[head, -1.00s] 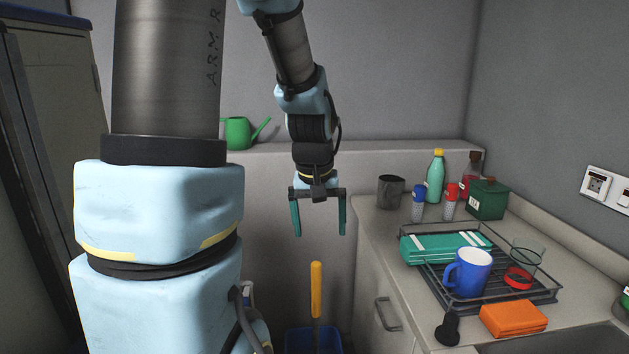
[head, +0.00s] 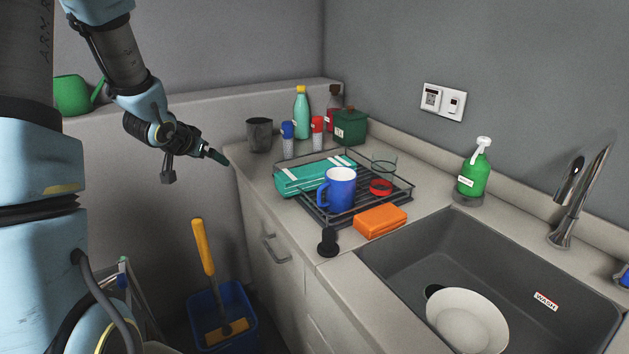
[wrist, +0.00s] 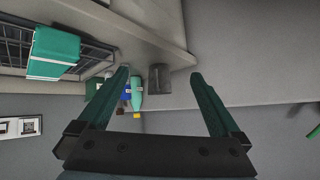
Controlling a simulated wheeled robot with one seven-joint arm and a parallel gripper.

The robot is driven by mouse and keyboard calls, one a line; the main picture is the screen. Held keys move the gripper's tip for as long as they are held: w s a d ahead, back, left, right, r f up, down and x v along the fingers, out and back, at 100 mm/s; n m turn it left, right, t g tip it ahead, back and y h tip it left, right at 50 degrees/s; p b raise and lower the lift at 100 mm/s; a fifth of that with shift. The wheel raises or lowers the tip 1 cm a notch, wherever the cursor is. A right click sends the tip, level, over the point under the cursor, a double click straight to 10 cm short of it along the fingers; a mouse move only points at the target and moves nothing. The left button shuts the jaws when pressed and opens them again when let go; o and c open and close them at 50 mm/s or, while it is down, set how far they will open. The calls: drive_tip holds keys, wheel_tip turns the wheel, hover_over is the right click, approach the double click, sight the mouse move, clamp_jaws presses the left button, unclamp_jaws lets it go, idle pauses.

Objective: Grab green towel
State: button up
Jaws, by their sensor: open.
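The green towel (head: 300,177) is folded, teal green with white stripes, and lies at the left end of the dark wire dish rack (head: 405,187) on the counter. The blue mug (head: 338,190) stands in front of part of it. The towel also shows at the upper left of the wrist view (wrist: 55,52). My gripper (head: 218,156) is in the air to the left of the counter's edge, apart from the towel. In the wrist view its two green fingers (wrist: 165,85) are spread wide with nothing between them.
A grey cup (head: 259,135), a green bottle (head: 302,112), small shakers and a green box (head: 351,126) stand behind the rack. An orange sponge (head: 380,221) and black brush (head: 327,242) lie in front. The sink (head: 400,262) holds a white plate (head: 467,322). A blue bucket (head: 240,300) stands below.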

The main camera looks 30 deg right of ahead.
drive_tip(key=d+f+m+g+h+b, duration=0.1)
drive_tip(key=d+f+m+g+h, duration=0.25)
drive_tip(key=d, duration=0.75)
drive_tip(key=m+g+h, duration=0.4)
drive_tip(key=m+h, duration=0.1)
drive_tip(key=h, duration=0.1)
approach(316, 168)
drive_tip(key=shift+w+a+b, duration=0.15)
drive_tip(key=shift+b, duration=0.2)
drive_tip(key=shift+d, duration=0.3)
drive_tip(key=p+x, duration=0.2)
drive_tip(key=x, duration=0.4)
drive_tip(key=shift+r+p, duration=0.1)
drive_tip(key=shift+p, duration=0.3)
drive_tip(key=p+x, duration=0.2)
drive_tip(key=x, duration=0.2)
drive_tip(key=shift+f, duration=0.2)
drive_tip(key=c, duration=1.2)
